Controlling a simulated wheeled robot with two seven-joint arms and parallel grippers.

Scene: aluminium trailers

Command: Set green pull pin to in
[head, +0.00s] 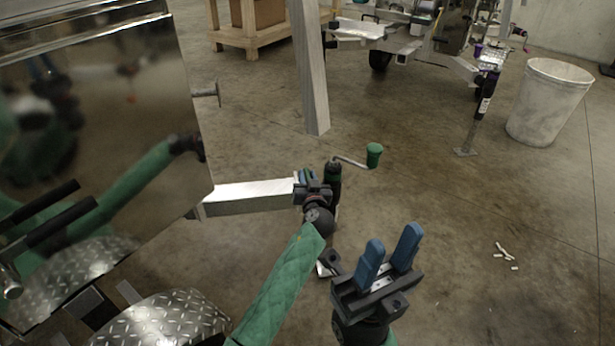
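My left gripper (306,176) is at the end of the aluminium trailer tongue (245,196), right against the trailer jack (333,172). Its blue fingers are small and partly hidden by its own body, so I cannot tell whether they are open or hold anything. The jack has a crank with a green knob (374,155) reaching to the right. I cannot make out the green pull pin; the gripper covers much of the jack there. My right gripper (394,236) is open and empty, its two blue fingers pointing up, in front of and to the right of the jack.
A shiny trailer box (110,120) fills the left, with diamond-plate (160,318) below. A whitish bin (548,100) and another trailer (400,42) are further back. Small white pieces (506,254) lie on otherwise open floor at right.

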